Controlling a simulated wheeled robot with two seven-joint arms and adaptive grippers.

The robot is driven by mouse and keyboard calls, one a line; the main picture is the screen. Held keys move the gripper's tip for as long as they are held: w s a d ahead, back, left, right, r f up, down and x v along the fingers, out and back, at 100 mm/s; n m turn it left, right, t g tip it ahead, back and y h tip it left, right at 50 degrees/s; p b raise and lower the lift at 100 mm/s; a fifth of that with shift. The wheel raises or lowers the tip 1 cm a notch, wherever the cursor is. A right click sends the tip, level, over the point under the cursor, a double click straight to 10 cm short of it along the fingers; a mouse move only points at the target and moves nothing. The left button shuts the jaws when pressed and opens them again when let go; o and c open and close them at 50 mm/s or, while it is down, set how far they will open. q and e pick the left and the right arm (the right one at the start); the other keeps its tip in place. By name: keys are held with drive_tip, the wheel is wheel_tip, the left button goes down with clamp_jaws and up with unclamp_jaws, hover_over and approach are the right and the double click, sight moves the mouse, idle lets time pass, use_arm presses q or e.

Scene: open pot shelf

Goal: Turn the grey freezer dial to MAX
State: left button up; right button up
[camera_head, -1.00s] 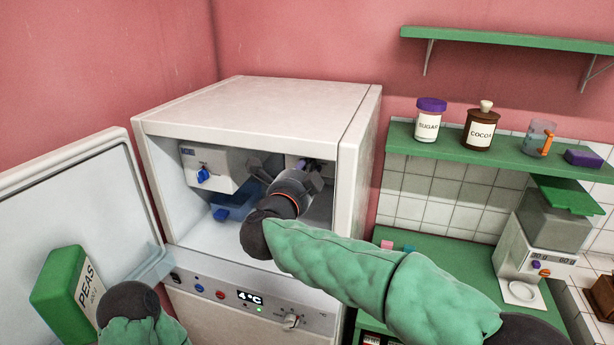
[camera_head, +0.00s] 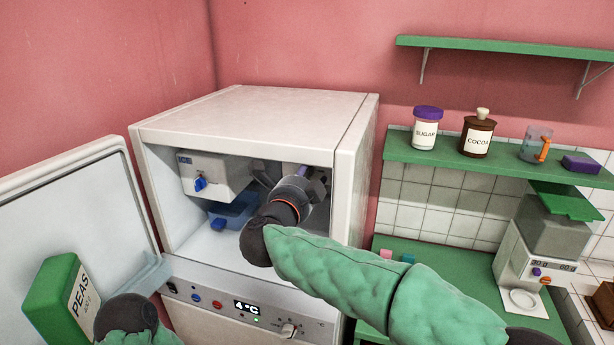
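A grey dial (camera_head: 288,330) with a pointer sits on the front panel of the white freezer (camera_head: 250,105), below the opening. Its small lettering is too blurred to read. My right gripper (camera_head: 292,178) reaches into the open compartment, well above this dial. Its dark fingers are spread apart, near the right part of the back wall. A small pale and purple part shows between the fingers, and my gripper and wrist hide most of what is there. I cannot tell whether they touch it. Only my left arm's dark joint and green sleeve show at the lower left; its fingers are not visible.
The open door (camera_head: 75,210) stands at the left, with a green PEAS box (camera_head: 60,298) in front of it. Inside are a white box with a blue knob (camera_head: 200,184) and a blue drawer (camera_head: 232,210). Jars, including sugar (camera_head: 425,128), stand on the right shelf.

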drive_tip(key=shift+a+f, duration=0.1)
drive_tip(key=shift+a, duration=0.15)
drive_tip(key=shift+s, duration=0.1)
drive_tip(key=v, duration=1.1)
drive_tip(key=shift+s, duration=0.35)
drive_tip(key=shift+a, duration=0.1)
